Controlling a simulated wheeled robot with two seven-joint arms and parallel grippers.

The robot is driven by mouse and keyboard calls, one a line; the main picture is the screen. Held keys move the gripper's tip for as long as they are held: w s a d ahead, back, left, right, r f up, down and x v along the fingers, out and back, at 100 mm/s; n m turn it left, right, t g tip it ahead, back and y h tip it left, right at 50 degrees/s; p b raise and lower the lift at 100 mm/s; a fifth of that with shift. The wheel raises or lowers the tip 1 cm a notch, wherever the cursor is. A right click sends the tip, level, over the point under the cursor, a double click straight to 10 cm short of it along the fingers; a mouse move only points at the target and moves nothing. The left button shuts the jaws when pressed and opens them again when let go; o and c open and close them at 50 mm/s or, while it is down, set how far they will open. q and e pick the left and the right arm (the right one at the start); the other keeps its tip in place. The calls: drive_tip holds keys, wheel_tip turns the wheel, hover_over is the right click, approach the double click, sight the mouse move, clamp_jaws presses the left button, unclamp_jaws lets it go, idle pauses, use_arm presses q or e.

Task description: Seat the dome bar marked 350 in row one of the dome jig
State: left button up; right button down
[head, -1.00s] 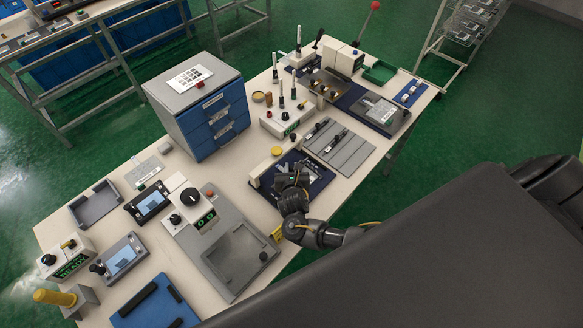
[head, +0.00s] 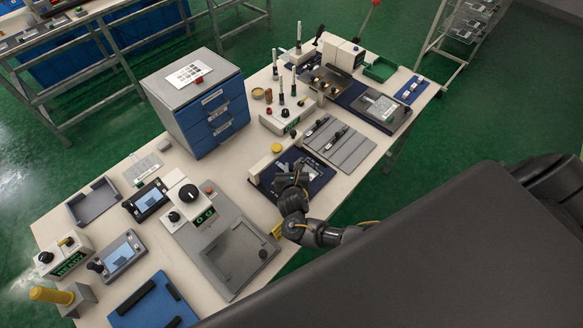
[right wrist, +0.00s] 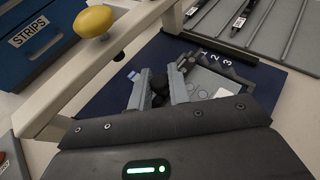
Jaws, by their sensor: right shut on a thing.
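My right gripper (right wrist: 158,92) is over the navy base of the dome jig (right wrist: 112,100), shut on a small dark piece (right wrist: 158,84) that looks like a bar. Most of it is hidden by the fingers and no marking on it can be read. The jig's grey plate (right wrist: 222,84) lies just right of the fingers, beside a dark strip with the numbers 1, 2 and 3 (right wrist: 214,60). In the head view the right gripper (head: 290,172) covers part of the jig (head: 321,177). My left gripper is not in view.
A pale beam with a yellow knob (right wrist: 95,21) stands left of the gripper. A grey slotted rack (head: 340,146) behind the jig holds two dark bars with white labels (right wrist: 241,20). A blue drawer cabinet (head: 208,117) and a grey device (head: 225,245) flank the jig.

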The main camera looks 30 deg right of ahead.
drive_tip(key=shift+f, duration=0.25)
drive_tip(key=c, duration=1.2)
unclamp_jaws()
drive_tip(key=shift+c, duration=0.2)
drive_tip(key=v, duration=1.1)
drive_tip(key=shift+f, duration=0.1)
